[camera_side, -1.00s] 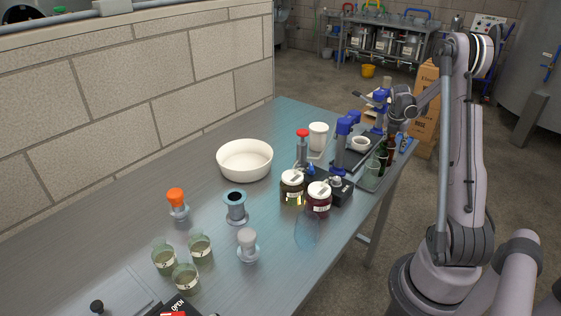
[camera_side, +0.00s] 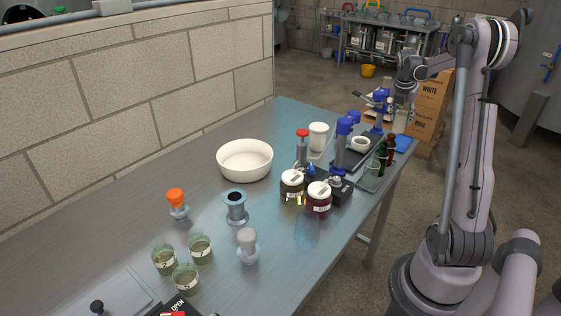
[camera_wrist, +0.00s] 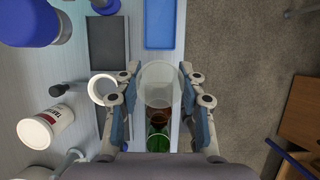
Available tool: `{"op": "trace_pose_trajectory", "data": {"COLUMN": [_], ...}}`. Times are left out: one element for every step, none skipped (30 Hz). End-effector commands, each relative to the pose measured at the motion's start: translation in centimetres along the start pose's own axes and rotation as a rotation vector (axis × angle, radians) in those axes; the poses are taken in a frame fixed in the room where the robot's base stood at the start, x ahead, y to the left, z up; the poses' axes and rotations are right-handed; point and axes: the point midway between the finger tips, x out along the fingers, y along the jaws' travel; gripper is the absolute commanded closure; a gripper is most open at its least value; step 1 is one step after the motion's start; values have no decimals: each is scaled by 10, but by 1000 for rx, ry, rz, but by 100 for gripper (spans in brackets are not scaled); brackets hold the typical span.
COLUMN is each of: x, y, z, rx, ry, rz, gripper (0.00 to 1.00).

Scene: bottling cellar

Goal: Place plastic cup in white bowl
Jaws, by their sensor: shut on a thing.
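The white bowl (camera_side: 246,172) stands on the steel table, left of centre against the wall side, and looks empty. It is outside the wrist view. My gripper (camera_wrist: 158,95) is shut on a clear plastic cup (camera_wrist: 161,78), with a finger on each side of it. In the side view my gripper (camera_side: 402,98) is above the far right end of the table, well away from the bowl. The cup is small and hard to make out there.
Bottles (camera_side: 387,152), a small white cup (camera_side: 360,143), a blue-topped stand (camera_side: 343,145) and a blue tray (camera_wrist: 160,24) are near the gripper. Two lidded jars (camera_side: 318,200) and a white tub (camera_side: 318,136) stand between it and the bowl. Several glasses (camera_side: 187,278) stand in front.

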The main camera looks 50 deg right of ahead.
Motion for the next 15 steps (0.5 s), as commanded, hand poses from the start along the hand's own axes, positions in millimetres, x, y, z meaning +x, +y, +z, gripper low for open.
{"op": "trace_pose_trajectory", "data": {"x": [-9,-14,-23,-29,-36,-46,-53,-59,-68,-74,-78,-85,-90,-95,-98], "y": [0,0,0,0,0,0,0,0,0,0,0,0,0,0,0], "z": [4,6,9,12,14,18,21,24,28,30,32,35,37,39,41], "rx": [0,0,0,0,0,0,0,0,0,0,0,0,0,0,0], "ry": [0,0,0,0,0,0,0,0,0,0,0,0,0,0,0], "rz": [0,0,0,0,0,0,0,0,0,0,0,0,0,0,0], "gripper": [91,91,91,91,91,91,91,91,91,91,91,91,91,91,91]}}
